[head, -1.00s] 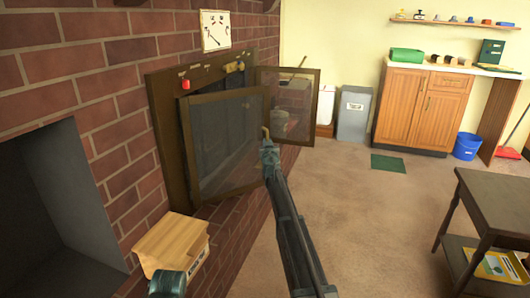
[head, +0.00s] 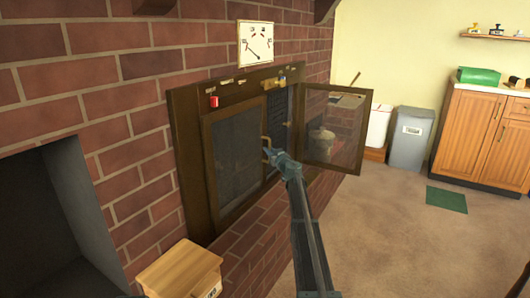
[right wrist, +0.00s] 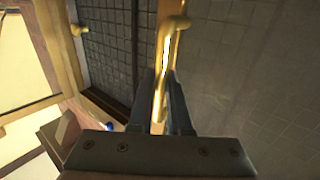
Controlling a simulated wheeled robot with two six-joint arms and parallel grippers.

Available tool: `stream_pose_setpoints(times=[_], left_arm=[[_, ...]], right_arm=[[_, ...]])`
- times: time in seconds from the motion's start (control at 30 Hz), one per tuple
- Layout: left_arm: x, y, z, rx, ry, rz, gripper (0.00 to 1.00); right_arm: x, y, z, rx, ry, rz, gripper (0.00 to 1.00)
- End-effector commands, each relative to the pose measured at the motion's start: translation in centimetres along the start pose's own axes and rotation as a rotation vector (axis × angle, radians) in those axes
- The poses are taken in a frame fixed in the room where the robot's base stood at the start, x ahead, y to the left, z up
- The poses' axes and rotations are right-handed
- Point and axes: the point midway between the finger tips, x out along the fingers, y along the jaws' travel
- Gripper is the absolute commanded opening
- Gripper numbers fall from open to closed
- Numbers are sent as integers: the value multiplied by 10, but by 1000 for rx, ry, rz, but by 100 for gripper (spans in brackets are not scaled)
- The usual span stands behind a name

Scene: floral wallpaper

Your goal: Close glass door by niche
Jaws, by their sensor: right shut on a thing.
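The glass door by the niche (head: 238,160) is the left one of two dark-framed doors on the fireplace front. It stands almost in line with the front, perhaps still slightly out from it. Its brass handle (right wrist: 172,50) is at its right edge. My right gripper (head: 271,155) is shut on this handle; in the right wrist view the two fingers (right wrist: 165,100) lie on either side of it. The dark niche (head: 50,230) is in the brick wall at the far left. My left gripper is not in view.
The other glass door (head: 335,130) stands wide open to the right. A wooden box (head: 178,268) sits below the left door. A red object (head: 213,101) and a brass piece (head: 281,78) are on the upper frame. Open carpet (head: 400,240) lies to the right.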

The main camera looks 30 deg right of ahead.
Motion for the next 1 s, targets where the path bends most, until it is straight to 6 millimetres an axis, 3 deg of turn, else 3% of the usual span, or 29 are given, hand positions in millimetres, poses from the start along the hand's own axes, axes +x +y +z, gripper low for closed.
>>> stream_pose_setpoints(times=[0.57,0.6,0.73,1.0], left_arm=[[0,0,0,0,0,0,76],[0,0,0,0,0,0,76],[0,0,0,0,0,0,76],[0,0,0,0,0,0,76]], right_arm=[[2,0,0,0,0,7,0],[2,0,0,0,0,6,23],[2,0,0,0,0,7,46],[1,-1,0,0,0,5,46]])
